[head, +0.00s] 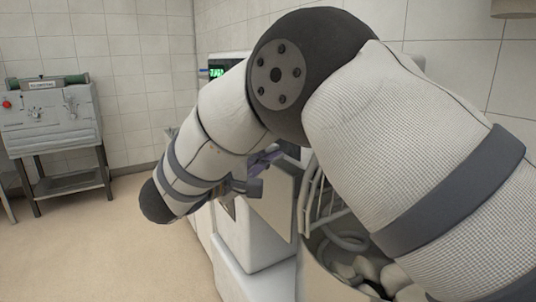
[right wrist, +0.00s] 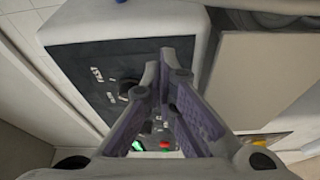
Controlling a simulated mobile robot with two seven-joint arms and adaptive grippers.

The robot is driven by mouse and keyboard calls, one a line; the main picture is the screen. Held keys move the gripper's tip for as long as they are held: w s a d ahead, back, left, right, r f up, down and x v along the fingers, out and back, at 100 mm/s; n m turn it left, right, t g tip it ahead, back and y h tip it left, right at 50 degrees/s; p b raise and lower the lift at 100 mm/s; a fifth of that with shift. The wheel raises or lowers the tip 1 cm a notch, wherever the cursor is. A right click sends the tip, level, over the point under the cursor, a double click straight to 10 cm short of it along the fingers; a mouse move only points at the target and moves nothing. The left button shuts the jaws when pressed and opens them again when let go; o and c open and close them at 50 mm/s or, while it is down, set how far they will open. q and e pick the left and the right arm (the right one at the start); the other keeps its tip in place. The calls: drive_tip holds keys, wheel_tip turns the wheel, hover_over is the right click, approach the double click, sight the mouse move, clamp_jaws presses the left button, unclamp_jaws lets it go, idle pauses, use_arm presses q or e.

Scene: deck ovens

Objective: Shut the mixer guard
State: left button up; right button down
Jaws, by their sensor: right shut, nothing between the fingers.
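The mixer (head: 245,238) stands behind my right arm in the head view, a pale body with a bowl (head: 318,268) at its right. The guard (head: 318,192), with pale curved wire bars, shows above the bowl, partly hidden by my arm; how far it is open I cannot tell. My right gripper (head: 265,158) is mostly hidden by its own arm, in front of the mixer body and left of the guard. In the right wrist view its purple-sided fingers (right wrist: 163,62) meet at the tips, shut and empty, before a dark control panel (right wrist: 105,62). My left gripper is out of view.
The panel bears a black knob (right wrist: 127,88) and a red button (right wrist: 164,144). Pale lumps lie in the bowl. A grey machine on a stand (head: 50,120) is at the far left. Open floor (head: 90,250) lies left of the mixer.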

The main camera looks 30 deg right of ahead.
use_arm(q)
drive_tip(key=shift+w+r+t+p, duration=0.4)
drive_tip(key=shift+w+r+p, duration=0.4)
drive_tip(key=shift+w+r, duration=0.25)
use_arm(e)
drive_tip(key=s+d, duration=0.1)
drive_tip(key=d, duration=0.5)
drive_tip(key=shift+d, duration=0.3)
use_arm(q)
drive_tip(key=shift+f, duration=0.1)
use_arm(e)
drive_tip(key=shift+f, duration=0.1)
